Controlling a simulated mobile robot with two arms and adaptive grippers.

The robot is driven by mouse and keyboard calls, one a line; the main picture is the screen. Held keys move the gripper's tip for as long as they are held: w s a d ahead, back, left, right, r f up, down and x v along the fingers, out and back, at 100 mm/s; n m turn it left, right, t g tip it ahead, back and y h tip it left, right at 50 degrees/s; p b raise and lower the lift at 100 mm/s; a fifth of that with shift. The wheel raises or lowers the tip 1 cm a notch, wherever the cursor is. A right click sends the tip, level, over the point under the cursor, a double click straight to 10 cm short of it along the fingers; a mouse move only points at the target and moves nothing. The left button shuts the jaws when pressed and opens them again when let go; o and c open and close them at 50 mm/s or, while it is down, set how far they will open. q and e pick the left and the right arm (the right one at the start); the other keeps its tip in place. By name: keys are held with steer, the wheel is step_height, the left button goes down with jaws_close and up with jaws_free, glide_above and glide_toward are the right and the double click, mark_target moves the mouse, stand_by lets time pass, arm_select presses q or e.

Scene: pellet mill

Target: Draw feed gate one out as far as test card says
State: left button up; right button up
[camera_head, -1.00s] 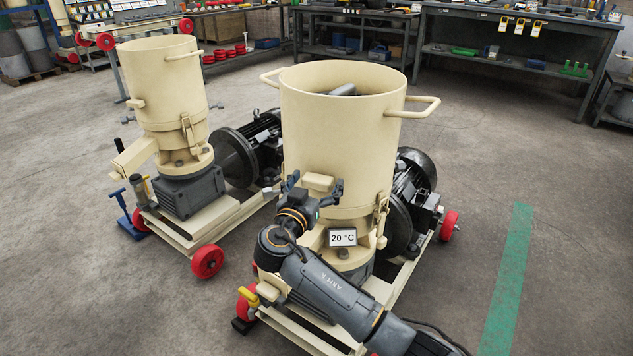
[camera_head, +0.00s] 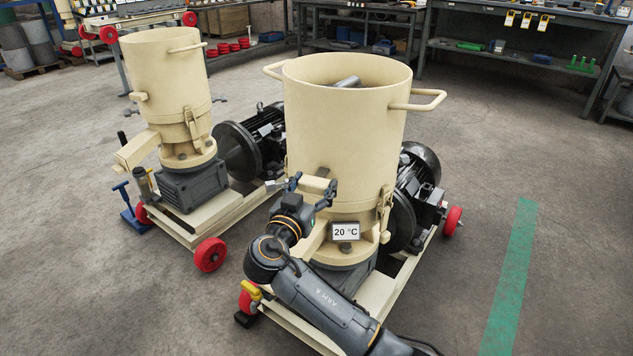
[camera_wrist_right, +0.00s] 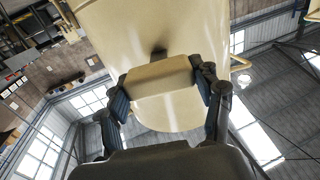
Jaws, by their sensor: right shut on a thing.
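The larger cream hopper (camera_head: 345,135) stands in the middle of the head view. The cream block of a feed gate (camera_head: 313,185) sticks out from its lower front. My right gripper (camera_head: 312,188) is shut on this block, one finger on each side. In the right wrist view the block (camera_wrist_right: 160,80) sits between the fingertips (camera_wrist_right: 161,88), with a dark stem or slot (camera_wrist_right: 158,55) between it and the hopper wall. No gate number is readable. I cannot make out a test card. My left gripper is not in view.
A small "20 °C" display (camera_head: 345,232) is on the mill below the hopper, close to my right arm. A second cream mill (camera_head: 165,90) stands at the left. Black motors (camera_head: 415,195) sit behind. Open floor with a green stripe (camera_head: 510,275) lies at the right.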

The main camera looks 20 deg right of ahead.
steer(key=shift+a+f, duration=0.1)
steer(key=shift+f, duration=0.05)
steer(key=o, duration=1.3)
steer(key=shift+c, duration=0.2)
steer(key=o, duration=0.4)
steer(key=shift+s, duration=0.1)
steer(key=shift+s+a, duration=0.1)
steer(key=v, duration=1.2)
